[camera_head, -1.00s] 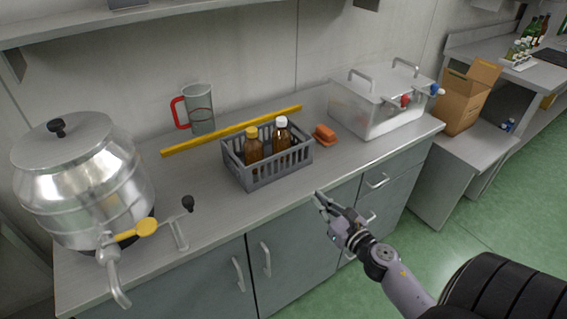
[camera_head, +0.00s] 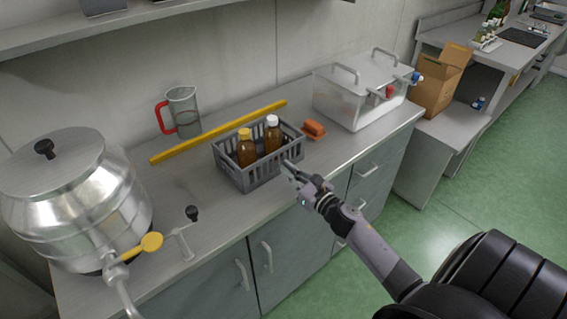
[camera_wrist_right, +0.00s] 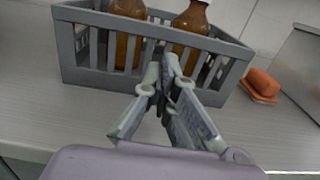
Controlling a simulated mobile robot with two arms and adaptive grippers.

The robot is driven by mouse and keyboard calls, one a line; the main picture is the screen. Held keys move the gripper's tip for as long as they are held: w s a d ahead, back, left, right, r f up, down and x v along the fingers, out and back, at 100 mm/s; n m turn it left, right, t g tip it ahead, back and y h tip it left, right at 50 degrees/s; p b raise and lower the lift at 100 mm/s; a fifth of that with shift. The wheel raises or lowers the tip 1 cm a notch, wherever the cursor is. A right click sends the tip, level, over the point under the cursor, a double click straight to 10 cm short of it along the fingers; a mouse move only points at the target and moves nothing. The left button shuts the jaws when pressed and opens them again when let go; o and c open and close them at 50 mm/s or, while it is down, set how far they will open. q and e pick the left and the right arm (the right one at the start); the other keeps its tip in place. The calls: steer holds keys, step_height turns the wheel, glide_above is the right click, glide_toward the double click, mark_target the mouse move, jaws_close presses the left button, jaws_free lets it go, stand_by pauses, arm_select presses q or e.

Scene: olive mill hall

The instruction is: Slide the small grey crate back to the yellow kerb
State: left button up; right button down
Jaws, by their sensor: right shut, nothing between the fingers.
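The small grey crate (camera_head: 243,181) stands on the counter with slatted sides and two brown bottles inside, one yellow-capped (camera_head: 246,148) and one white-capped (camera_head: 272,134). The yellow kerb (camera_head: 216,133) lies behind it along the counter, with a strip of bare counter between them. My right gripper (camera_head: 287,167) is shut and empty at the crate's near side, towards its right end. In the right wrist view the closed fingertips (camera_wrist_right: 168,62) are in front of the crate's slatted wall (camera_wrist_right: 92,50); I cannot tell whether they touch it. My left gripper is not in view.
An orange sponge-like block (camera_head: 314,129) lies right of the crate. A steel lidded box (camera_head: 345,105) stands farther right. A measuring jug (camera_head: 184,113) with red handle stands behind the kerb. A large steel tank (camera_head: 75,205) with tap is at left.

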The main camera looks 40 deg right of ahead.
steer(key=shift+w+r, duration=0.1)
steer(key=shift+w, duration=0.85)
steer(key=shift+w+a, duration=0.1)
steer(key=shift+w, duration=0.1)
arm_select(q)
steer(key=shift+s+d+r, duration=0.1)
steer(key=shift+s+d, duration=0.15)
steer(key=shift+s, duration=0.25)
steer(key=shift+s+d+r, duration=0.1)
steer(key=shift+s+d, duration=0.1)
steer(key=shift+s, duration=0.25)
arm_select(e)
steer(key=shift+w, duration=0.1)
